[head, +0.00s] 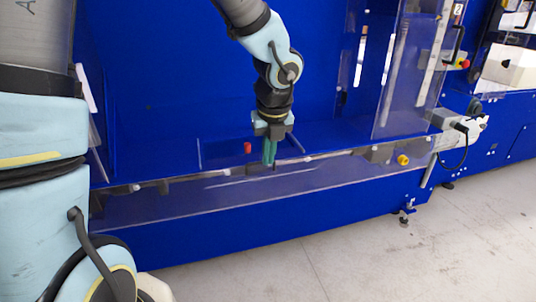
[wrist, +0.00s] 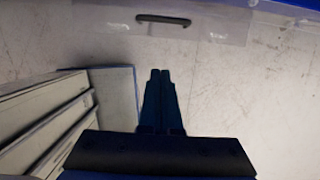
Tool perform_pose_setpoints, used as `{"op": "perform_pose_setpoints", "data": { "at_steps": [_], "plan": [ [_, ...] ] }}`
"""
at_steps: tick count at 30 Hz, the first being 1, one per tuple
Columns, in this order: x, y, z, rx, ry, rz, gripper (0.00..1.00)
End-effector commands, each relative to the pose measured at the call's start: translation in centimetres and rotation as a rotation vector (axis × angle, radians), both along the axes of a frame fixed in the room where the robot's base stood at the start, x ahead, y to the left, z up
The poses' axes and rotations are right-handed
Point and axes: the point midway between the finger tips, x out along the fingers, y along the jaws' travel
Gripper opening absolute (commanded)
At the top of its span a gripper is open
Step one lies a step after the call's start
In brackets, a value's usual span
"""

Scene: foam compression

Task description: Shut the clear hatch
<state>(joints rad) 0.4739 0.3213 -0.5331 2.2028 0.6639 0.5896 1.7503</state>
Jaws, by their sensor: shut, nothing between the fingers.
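The clear hatch (head: 215,195) is a long see-through panel along the front edge of the blue machine. In the head view it hangs below the opening, in front of the blue lower body, so it looks open. In the wrist view a clear panel (wrist: 215,25) with a dark bar handle (wrist: 163,19) shows at the top. My gripper (head: 269,163) points down at the machine's front edge, near the middle of the hatch's top edge; I cannot tell if it touches. Its fingers (wrist: 160,73) are together with nothing between them. The handle cannot be made out in the head view.
The blue machine's opening (head: 170,80) is behind my gripper, with a small red part (head: 247,147) inside. A clear upright panel (head: 405,75) and a yellow knob (head: 403,160) are at right. Pale floor (head: 330,260) lies clear in front. Light steps or ledges (wrist: 45,115) show at left in the wrist view.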

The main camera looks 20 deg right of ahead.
Motion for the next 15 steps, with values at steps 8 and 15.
{"op": "perform_pose_setpoints", "data": {
  "at_steps": [8,15],
  "plan": [
    [1.3,-0.1,-6.0,0.003,0.004,0.001,0.0],
    [4.4,-0.5,-5.4,0.0,0.001,0.006,0.0]
  ]
}}
